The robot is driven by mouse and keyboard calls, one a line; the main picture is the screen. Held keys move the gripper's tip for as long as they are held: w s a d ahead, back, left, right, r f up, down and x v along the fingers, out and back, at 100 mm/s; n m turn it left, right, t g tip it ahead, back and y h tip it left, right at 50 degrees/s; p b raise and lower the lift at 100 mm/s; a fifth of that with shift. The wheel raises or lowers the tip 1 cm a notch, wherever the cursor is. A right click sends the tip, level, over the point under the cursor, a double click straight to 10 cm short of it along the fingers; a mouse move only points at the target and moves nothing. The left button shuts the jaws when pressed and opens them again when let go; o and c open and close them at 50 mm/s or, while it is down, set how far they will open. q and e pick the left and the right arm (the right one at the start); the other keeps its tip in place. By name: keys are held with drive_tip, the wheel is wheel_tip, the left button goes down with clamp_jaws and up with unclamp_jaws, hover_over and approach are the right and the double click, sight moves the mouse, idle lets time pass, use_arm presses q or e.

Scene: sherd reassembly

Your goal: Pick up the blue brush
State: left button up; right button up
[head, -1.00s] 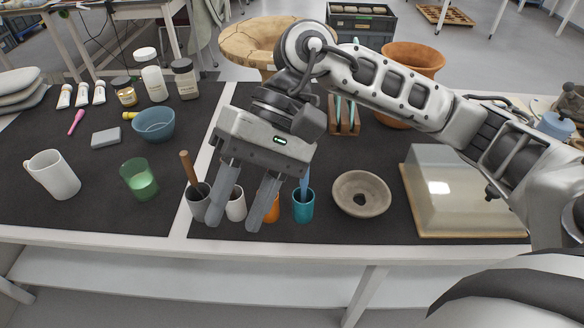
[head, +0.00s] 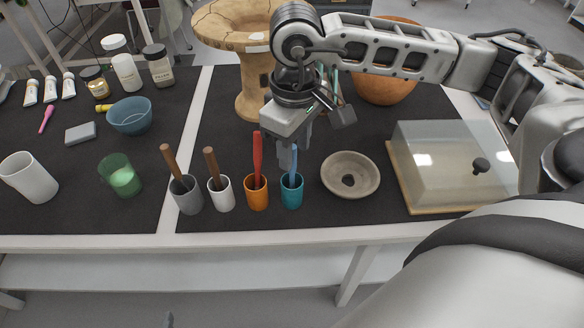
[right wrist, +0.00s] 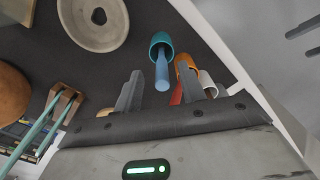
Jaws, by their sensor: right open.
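The blue brush (head: 294,162) stands upright, handle up, in a teal cup (head: 291,196) at the right end of a row of cups. My right gripper (head: 293,150) is open, just behind and above the teal cup, and its fingers partly show behind the handle. In the right wrist view the blue brush (right wrist: 162,74) points toward the gap between the two open fingers (right wrist: 163,90), with the teal cup (right wrist: 160,42) beyond.
An orange cup (head: 257,198) with a red handle stands close left. White (head: 221,199) and grey (head: 187,202) cups hold brown handles. A stone bowl (head: 350,175) sits to the right, before a clear-covered box (head: 450,160).

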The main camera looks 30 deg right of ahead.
sight(292, 171)
drive_tip(key=shift+w+a+f+p, duration=0.1)
drive_tip(key=shift+f+p, duration=0.15)
drive_tip(key=shift+f, duration=1.15)
drive_tip(key=shift+w+a+f+p, duration=0.1)
drive_tip(key=shift+f+p, duration=0.1)
drive_tip(key=shift+f, duration=1.15)
clamp_jaws()
